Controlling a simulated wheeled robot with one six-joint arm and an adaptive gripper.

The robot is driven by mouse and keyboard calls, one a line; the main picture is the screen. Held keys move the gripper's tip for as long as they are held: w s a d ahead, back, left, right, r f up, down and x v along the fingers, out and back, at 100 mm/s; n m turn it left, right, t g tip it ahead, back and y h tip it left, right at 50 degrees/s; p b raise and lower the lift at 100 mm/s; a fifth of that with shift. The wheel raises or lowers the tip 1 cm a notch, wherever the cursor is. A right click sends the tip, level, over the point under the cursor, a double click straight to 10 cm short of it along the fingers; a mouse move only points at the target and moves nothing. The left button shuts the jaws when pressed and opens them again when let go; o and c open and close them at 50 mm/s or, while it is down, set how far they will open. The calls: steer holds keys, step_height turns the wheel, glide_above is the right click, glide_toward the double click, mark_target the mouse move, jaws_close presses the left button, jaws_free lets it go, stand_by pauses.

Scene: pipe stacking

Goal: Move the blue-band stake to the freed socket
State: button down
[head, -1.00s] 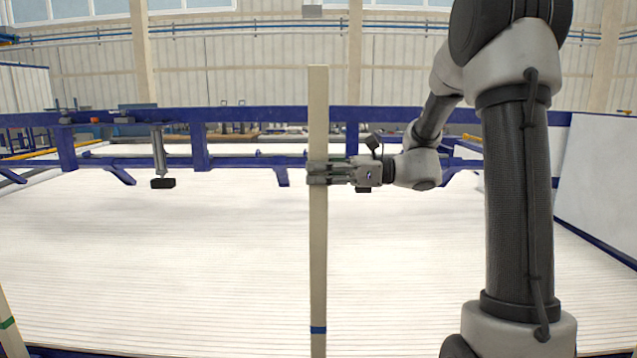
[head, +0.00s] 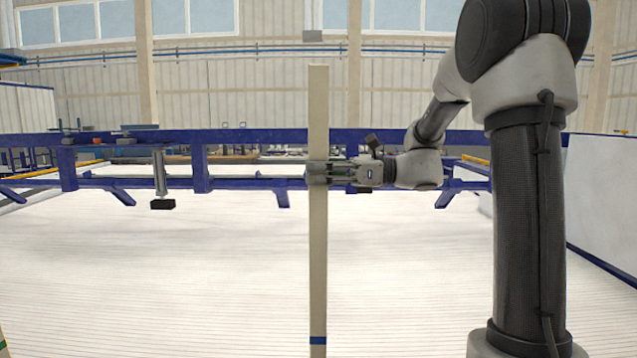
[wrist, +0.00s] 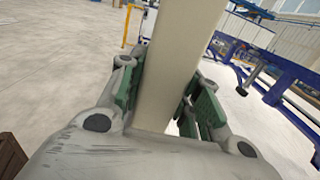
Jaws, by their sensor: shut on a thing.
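The blue-band stake (head: 318,255) is a tall, pale, square post standing upright in the middle of the head view. Its blue band (head: 318,340) shows near the bottom edge, and its lower end is out of view. My gripper (head: 318,173) comes in from the right and is shut on the stake above its middle. In the wrist view the green finger pads (wrist: 165,100) of my gripper press on both sides of the stake (wrist: 178,65). No socket shows in these frames.
A green-banded stake (head: 3,345) barely shows at the lower left edge. A blue steel frame (head: 235,140) spans the back, with a hanging black-footed post (head: 162,203) at left. A white panel (head: 600,190) stands at right. The pale slatted floor (head: 180,290) between is open.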

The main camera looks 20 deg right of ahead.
mark_target(319, 132)
steer(key=shift+r, duration=4.3)
steer(key=shift+s, duration=0.1)
